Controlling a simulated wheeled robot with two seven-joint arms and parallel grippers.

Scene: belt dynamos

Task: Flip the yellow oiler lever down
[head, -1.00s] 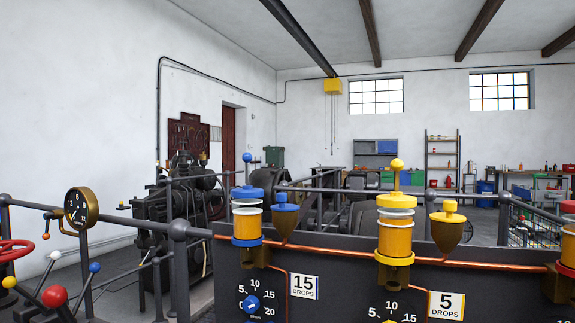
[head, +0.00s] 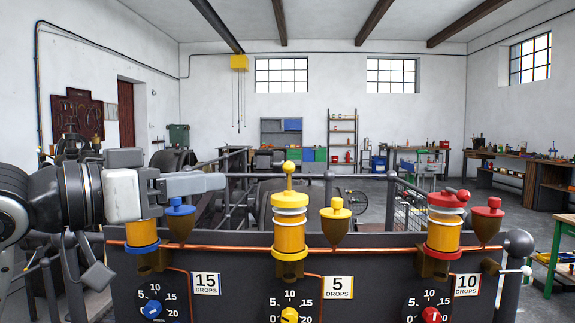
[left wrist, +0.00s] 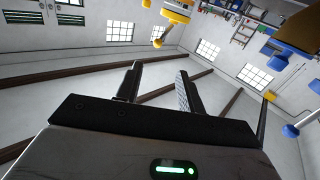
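The yellow oiler (head: 290,235) stands at the middle of the dark panel. Its yellow lever (head: 289,175) points straight up with a ball on top. In the left wrist view a yellow ball on a stem (left wrist: 158,42) hangs at the top, beyond the fingers. My left gripper (head: 205,183) reaches in from the left, over the blue oiler (head: 142,248), pointing right. Its tip is left of the yellow lever and apart from it. In the left wrist view the fingers (left wrist: 157,88) are apart with nothing between them. My right gripper is out of view.
A blue funnel cup (head: 180,220) and a yellow funnel cup (head: 336,222) flank the yellow oiler. The red oiler (head: 444,228) on the right has its lever (head: 464,194) lying sideways. A copper pipe (head: 220,248) runs along the panel. Space above the panel is free.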

